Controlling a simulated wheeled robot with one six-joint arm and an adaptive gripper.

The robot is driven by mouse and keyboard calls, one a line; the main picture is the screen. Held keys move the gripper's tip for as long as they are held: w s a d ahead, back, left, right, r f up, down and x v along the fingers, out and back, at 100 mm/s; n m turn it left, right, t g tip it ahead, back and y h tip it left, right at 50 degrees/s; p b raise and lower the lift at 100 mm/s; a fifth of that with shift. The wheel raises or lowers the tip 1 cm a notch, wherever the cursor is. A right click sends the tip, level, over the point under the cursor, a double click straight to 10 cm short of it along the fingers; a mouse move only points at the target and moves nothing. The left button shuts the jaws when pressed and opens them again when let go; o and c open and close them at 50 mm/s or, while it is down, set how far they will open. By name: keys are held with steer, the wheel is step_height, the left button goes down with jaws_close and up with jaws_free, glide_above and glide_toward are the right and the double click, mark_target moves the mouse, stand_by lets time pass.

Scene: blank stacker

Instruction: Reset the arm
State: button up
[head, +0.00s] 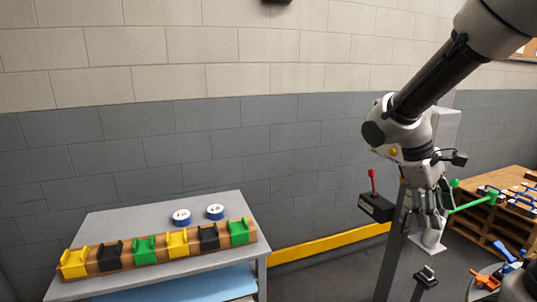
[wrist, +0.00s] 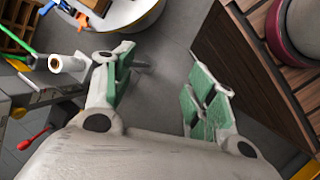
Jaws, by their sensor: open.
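My gripper (head: 428,212) hangs from my arm on the right of the head view, its fingers pointing down. In the wrist view its two green-padded fingers (wrist: 155,92) stand wide apart with nothing between them but grey floor. No object is held. In the head view the gripper appears in front of a grey post with a black box and red lever (head: 374,200). I cannot tell how much space is between them.
A grey table (head: 150,212) at left holds a wooden rack (head: 125,258) of yellow, black and green holders and two blue-and-white rolls (head: 181,217). A wooden shelf (head: 475,232) stands at right. The wrist view shows a brown slatted crate (wrist: 275,60) and a round table (wrist: 130,25).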

steer(key=s+a+r+m+t+y, duration=0.1)
steer(key=s+r+m+t+y, duration=0.4)
steer(key=s, duration=0.5)
step_height(320, 180, up, 2)
steer(key=shift+s+a+r+m+t, duration=0.2)
steer(key=shift+s+a+m+t, duration=0.25)
steer(key=shift+m, duration=0.55)
steer(key=shift+w+d, duration=0.1)
steer(key=shift+w, duration=0.05)
stand_by(0.5)
